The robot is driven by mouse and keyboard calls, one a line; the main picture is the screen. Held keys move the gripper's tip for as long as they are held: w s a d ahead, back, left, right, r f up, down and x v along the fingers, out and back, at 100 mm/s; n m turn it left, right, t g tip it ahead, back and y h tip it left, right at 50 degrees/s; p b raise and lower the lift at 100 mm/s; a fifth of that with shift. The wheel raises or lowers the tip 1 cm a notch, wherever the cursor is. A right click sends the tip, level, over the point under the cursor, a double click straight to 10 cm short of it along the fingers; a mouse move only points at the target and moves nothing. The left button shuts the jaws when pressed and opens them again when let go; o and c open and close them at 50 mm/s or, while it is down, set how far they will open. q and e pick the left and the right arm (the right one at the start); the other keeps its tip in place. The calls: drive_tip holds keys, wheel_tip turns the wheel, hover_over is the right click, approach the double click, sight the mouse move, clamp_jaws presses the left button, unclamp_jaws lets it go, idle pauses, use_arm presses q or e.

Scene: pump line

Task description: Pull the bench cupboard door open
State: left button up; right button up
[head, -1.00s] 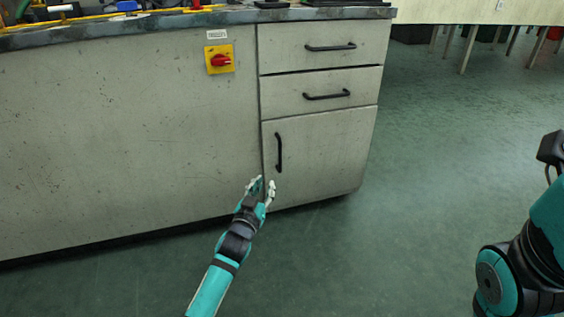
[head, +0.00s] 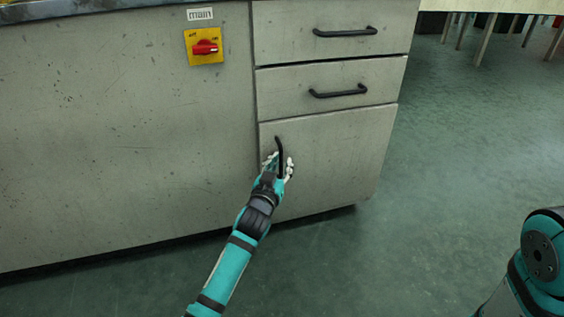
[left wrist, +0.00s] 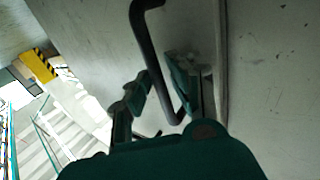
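The bench cupboard door (head: 335,160) is the grey panel under two drawers, and it is closed in the head view. Its black upright bar handle (head: 280,150) is near the door's left edge. My left gripper (head: 279,165) is at the lower part of the handle, with a finger on either side of it. In the left wrist view the handle (left wrist: 150,60) runs down between the two open fingers (left wrist: 160,90); I cannot tell whether either finger touches it. My right gripper is out of view.
Two drawers with black bar handles (head: 345,31) (head: 338,93) are above the door. A yellow plate with a red switch (head: 204,47) is at the upper left. The green floor (head: 450,180) right of the bench is clear.

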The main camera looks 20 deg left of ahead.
use_arm(q)
drive_tip(key=shift+r, duration=0.1)
clamp_jaws()
idle(0.4)
